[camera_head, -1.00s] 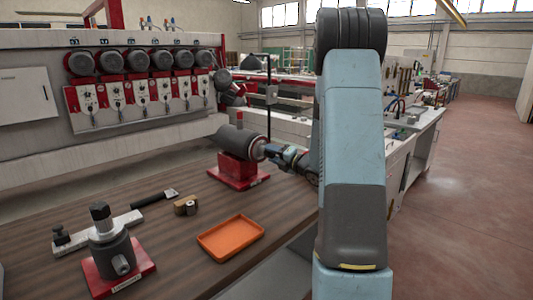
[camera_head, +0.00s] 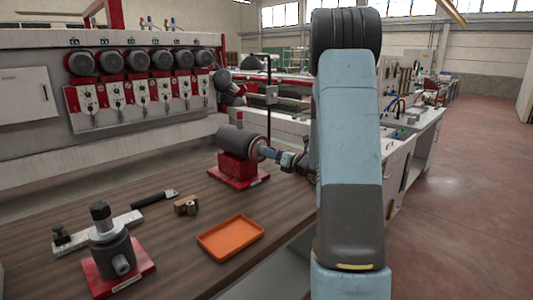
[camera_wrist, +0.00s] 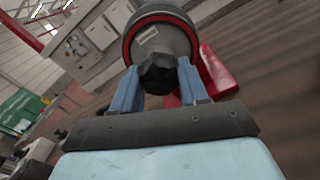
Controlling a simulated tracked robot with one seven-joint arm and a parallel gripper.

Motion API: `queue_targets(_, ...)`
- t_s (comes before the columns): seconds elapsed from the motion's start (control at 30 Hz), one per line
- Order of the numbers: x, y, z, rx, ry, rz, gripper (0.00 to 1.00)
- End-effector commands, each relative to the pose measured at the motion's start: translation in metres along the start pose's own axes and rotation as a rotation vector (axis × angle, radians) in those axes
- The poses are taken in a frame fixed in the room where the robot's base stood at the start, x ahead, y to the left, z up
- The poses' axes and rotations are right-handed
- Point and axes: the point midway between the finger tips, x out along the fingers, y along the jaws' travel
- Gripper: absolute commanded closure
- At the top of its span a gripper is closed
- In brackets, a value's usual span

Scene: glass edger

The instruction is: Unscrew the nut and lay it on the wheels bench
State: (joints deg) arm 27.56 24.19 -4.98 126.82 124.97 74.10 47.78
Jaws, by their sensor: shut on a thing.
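A dark hexagonal nut (camera_wrist: 160,74) sits at the end of a grey cylindrical spindle (camera_wrist: 160,36) with a red ring in the wrist view. In the head view the spindle (camera_head: 236,141) lies level on a red base (camera_head: 238,171) on the brown wheels bench (camera_head: 170,258). My gripper (camera_wrist: 158,84) has its two blue fingers on either side of the nut and is shut on it. It also shows in the head view (camera_head: 266,153), at the right end of the spindle. The nut is hidden there. I cannot tell whether its thread still engages.
An orange tray (camera_head: 231,238) lies on the bench near its front edge. A second grey fixture on a red base (camera_head: 117,262) stands front left. Bare bench surrounds the tray.

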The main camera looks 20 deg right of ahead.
Motion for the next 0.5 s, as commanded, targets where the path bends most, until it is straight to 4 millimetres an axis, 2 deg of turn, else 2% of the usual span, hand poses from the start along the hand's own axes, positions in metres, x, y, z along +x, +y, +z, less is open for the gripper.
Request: queue_targets(0.5,-0.0003,-0.0002,-0.0001,-0.535,0.001,-0.001,0.93)
